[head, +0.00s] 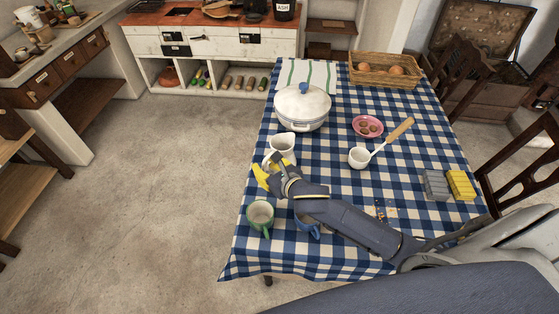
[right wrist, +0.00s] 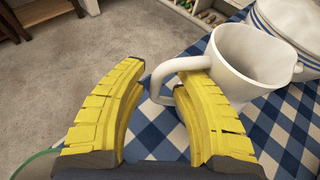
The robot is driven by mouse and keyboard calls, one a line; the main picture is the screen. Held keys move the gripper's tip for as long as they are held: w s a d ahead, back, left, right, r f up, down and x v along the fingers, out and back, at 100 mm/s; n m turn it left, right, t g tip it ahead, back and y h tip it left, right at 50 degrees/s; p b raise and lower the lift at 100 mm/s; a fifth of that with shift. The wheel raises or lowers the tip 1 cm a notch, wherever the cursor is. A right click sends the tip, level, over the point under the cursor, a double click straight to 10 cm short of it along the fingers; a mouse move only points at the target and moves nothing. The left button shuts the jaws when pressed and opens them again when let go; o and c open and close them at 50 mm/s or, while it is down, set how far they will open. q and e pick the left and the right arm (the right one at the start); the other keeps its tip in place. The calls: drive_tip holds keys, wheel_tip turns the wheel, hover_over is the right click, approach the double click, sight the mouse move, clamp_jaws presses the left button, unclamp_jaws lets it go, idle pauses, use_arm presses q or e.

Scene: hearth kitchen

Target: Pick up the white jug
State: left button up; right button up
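The white jug (head: 284,145) stands upright on the checked tablecloth, in front of the lidded white pot. In the right wrist view the jug (right wrist: 255,55) is at the upper right, with its loop handle (right wrist: 160,78) turned toward my fingers. My right gripper (head: 264,169) is at the jug's near left side. In the right wrist view the gripper (right wrist: 158,85) is open. The handle's outer part lies between the two yellow fingers, and the right finger's tip is at the handle loop. Whether either finger touches it I cannot tell. My left gripper is not in view.
A green mug (head: 260,214) and a blue mug (head: 308,226) stand close to my right arm. The pot (head: 302,106), a white ladle (head: 360,157), a pink dish (head: 368,124) and sponges (head: 437,185) are on the table. Open floor lies left of it.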

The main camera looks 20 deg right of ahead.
drive_tip(key=shift+c, duration=0.2)
clamp_jaws()
drive_tip(key=shift+r, duration=0.3)
idle(0.4)
